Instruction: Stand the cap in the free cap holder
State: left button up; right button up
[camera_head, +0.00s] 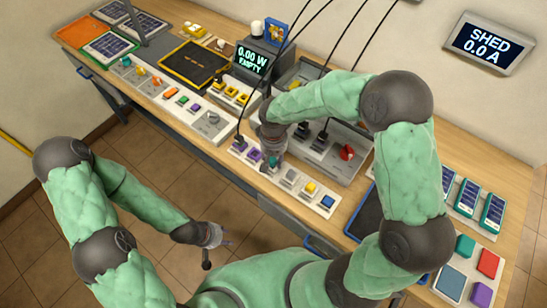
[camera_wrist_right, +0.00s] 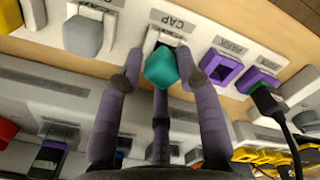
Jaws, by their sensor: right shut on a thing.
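My right gripper (camera_wrist_right: 160,75) is shut on a teal cap (camera_wrist_right: 163,68), with its purple fingers around it. In the right wrist view the cap is at a white holder (camera_wrist_right: 164,36) labelled CAP and covers part of its dark opening. I cannot tell whether the cap is seated or just above it. In the head view my right gripper (camera_head: 272,150) is over the white holder strip (camera_head: 268,178), and the teal cap (camera_head: 272,161) shows just below it. My left gripper (camera_head: 222,242) is away from the bench over the floor; its fingers are too small to read.
A grey block (camera_wrist_right: 83,36) and a purple piece (camera_wrist_right: 222,66) occupy neighbouring places. A black cable with a green plug (camera_wrist_right: 266,100) runs close to the gripper's right. In the head view a panel with a red knob (camera_head: 347,152) lies behind the strip.

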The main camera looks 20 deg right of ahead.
aim_at(274, 159)
jog(key=shift+f+b, duration=0.55)
jog(key=shift+f, duration=0.05)
dwell(0.7)
jog(key=o, duration=0.6)
jog(key=shift+r, duration=0.1)
notch_tip(274, 159, up, 11)
jog(key=p, duration=0.7)
jog(key=shift+p, duration=0.3)
dwell(0.7)
